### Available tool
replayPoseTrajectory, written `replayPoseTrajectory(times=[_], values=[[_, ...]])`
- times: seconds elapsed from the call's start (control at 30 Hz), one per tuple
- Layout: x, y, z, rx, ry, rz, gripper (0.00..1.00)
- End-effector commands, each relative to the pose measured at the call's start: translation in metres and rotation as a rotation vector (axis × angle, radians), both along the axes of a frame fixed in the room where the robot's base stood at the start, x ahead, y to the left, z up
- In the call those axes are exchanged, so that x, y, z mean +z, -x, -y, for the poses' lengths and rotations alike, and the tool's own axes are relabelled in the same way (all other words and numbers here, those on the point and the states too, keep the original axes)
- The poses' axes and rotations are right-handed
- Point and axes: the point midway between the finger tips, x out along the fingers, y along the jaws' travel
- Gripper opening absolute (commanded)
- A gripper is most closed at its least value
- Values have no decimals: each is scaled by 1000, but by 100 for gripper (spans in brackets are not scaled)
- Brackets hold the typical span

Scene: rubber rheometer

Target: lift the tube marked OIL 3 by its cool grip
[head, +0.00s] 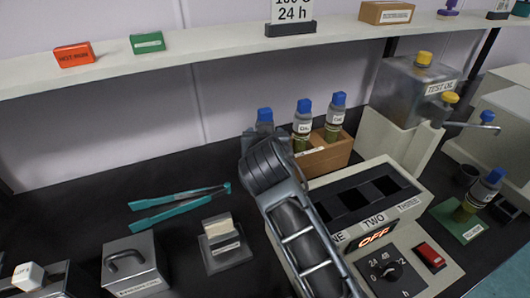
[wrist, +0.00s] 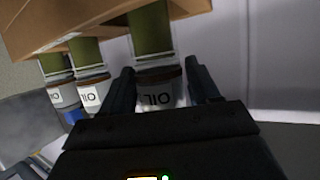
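Three capped tubes with blue caps and OIL labels stand in a line at the wooden rack (head: 325,157): a left one (head: 264,118), a middle one (head: 303,124) and a right one (head: 335,118). Their numbers are not readable. My gripper (head: 264,150) is at the left tube, and my wrist hides its fingers in the head view. In the wrist view, which is upside down, my gripper (wrist: 160,82) has one finger on each side of a tube (wrist: 155,95) at its label. Whether the fingers touch the tube is unclear. The two other tubes show at left.
Another blue-capped tube (head: 477,198) stands on a green mat (head: 452,220) at right. A heater block (head: 345,195) with three wells and a lit OFF display is right of my arm. Teal tongs (head: 180,205) lie at left. A shelf (head: 220,55) runs above.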

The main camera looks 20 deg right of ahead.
Motion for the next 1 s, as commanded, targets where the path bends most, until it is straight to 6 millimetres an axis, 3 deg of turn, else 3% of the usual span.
replayPoseTrajectory(times=[0.07,0.6,1.0], values=[[0,0,0,0,0,0,53],[0,0,0,0,0,0,1],[10,-1,0,-1,-1,3,0]])
